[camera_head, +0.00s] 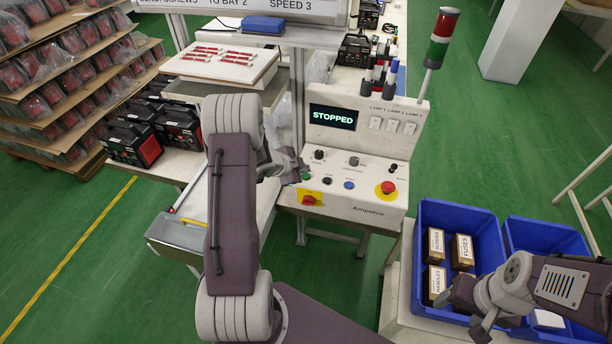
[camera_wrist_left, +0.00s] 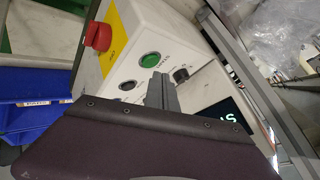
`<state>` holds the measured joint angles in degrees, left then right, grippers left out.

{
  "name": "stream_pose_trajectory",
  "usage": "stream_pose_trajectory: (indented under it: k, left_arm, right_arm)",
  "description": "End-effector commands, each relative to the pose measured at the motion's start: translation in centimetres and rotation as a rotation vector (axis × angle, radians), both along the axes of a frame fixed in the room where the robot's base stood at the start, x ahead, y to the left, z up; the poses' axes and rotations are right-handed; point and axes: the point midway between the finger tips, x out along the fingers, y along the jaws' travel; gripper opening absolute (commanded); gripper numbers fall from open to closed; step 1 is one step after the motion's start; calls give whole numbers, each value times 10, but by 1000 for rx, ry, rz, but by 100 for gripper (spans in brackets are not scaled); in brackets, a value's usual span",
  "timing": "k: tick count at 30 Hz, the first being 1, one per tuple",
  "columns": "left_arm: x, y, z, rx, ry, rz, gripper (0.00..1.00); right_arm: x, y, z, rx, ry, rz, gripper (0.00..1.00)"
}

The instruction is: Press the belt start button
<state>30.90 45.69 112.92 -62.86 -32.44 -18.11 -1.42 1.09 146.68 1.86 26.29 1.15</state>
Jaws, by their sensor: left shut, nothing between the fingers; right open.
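The white control console (camera_head: 370,208) stands in front of me, and its screen (camera_head: 333,117) reads "STOPPED". A green button (camera_wrist_left: 150,60) with a pale ring shows in the left wrist view; in the head view it is a small green spot (camera_head: 306,177) at the panel's left, partly covered by the gripper. My left gripper (camera_head: 303,170) is shut and empty at the panel's left edge. In the wrist view its fingertips (camera_wrist_left: 161,82) are close to the green button; I cannot tell whether they touch anything. My right gripper (camera_head: 483,326) is open and empty by the blue bins.
The panel also bears a red knob on yellow (camera_head: 309,200), a blue button (camera_head: 349,185), a red mushroom button (camera_head: 388,188) and several black controls. A signal tower (camera_head: 438,40) rises behind. Blue bins (camera_head: 456,212) with boxes stand right; a tray of red items (camera_head: 222,62) lies left.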

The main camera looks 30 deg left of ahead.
Motion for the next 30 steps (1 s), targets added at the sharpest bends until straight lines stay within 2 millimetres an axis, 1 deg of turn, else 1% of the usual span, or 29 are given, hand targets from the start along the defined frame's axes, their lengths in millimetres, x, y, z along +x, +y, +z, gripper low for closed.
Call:
stream_pose_trajectory:
  k: [18,26,30]
  left_arm:
    - [0,0,0,0,0,0,0]
    - [0,0,-9,0,0,0,0]
    - [0,0,-8,0,0,0,0]
  right_arm:
    - [0,0,0,0,0,0,64]
    - [0,0,-6,0,0,0,64]
    - [0,0,-6,0,0,0,64]
